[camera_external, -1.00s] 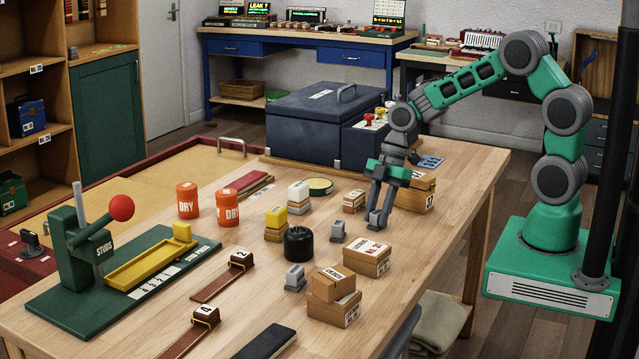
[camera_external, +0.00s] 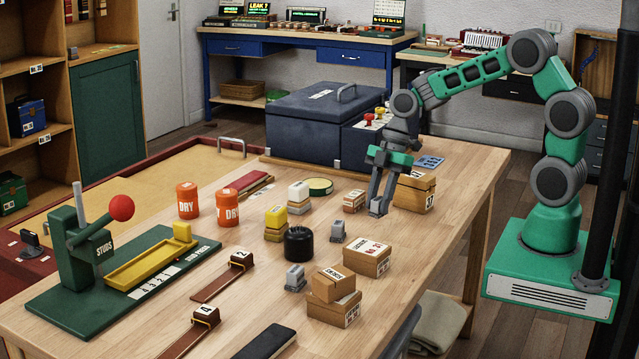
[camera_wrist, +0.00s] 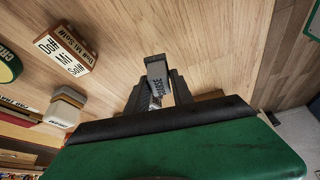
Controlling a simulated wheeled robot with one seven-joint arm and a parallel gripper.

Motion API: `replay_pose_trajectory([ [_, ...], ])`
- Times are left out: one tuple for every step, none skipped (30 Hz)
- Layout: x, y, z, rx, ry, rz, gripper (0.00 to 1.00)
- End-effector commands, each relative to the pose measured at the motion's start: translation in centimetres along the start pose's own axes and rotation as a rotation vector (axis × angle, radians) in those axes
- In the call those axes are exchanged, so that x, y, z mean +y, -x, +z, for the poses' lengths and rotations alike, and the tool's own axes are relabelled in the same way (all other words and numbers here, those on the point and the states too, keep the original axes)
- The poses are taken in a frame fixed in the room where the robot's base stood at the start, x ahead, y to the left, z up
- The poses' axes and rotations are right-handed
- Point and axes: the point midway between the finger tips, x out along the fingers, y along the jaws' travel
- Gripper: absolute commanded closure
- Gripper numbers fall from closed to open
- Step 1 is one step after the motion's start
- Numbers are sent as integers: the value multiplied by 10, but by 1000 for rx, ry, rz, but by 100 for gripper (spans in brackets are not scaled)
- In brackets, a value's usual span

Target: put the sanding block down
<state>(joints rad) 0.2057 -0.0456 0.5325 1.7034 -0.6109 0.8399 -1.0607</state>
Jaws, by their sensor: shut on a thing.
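My gripper (camera_external: 379,203) is over the wooden workbench (camera_external: 455,185), right of its middle, pointing down. It is shut on a small grey sanding block (camera_wrist: 157,69), which shows between the fingers (camera_wrist: 155,92) in the wrist view with a partly readable label on its side. In the external view the block (camera_external: 376,209) sits at the fingertips, low by the bench top. I cannot tell whether it touches the wood. Two similar grey blocks stand on the bench, one nearer the middle (camera_external: 338,231) and one toward the front (camera_external: 294,277).
A small labelled box (camera_external: 354,200) stands left of my gripper; it also shows in the wrist view (camera_wrist: 66,48). A cardboard box (camera_external: 413,194) is close on the right. Another box (camera_external: 367,260) lies in front. Bare wood surrounds the block in the wrist view.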

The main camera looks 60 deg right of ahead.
Motion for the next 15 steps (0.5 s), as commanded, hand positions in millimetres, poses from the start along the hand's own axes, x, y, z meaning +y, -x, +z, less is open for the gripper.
replay_pose_trajectory([
  [-10,12,-1,0,0,4,100],
  [-16,20,-2,0,1,5,100],
  [-24,33,-3,-1,0,7,100],
  [-32,42,-4,-1,1,7,100],
  [-39,52,-5,-1,0,6,100],
  [-48,63,-7,-2,0,7,100],
  [-59,66,-4,-1,-2,5,100],
  [-68,70,-2,-1,-3,5,100],
  [-79,77,-1,-2,-3,5,100],
  [-87,81,0,-1,-3,5,100],
  [-94,85,1,-2,-3,4,100],
  [-103,90,2,-1,-3,4,100],
  [-108,93,3,-1,-3,3,100],
  [-113,96,4,-2,-3,2,100],
  [-119,99,5,-1,-4,1,100],
])
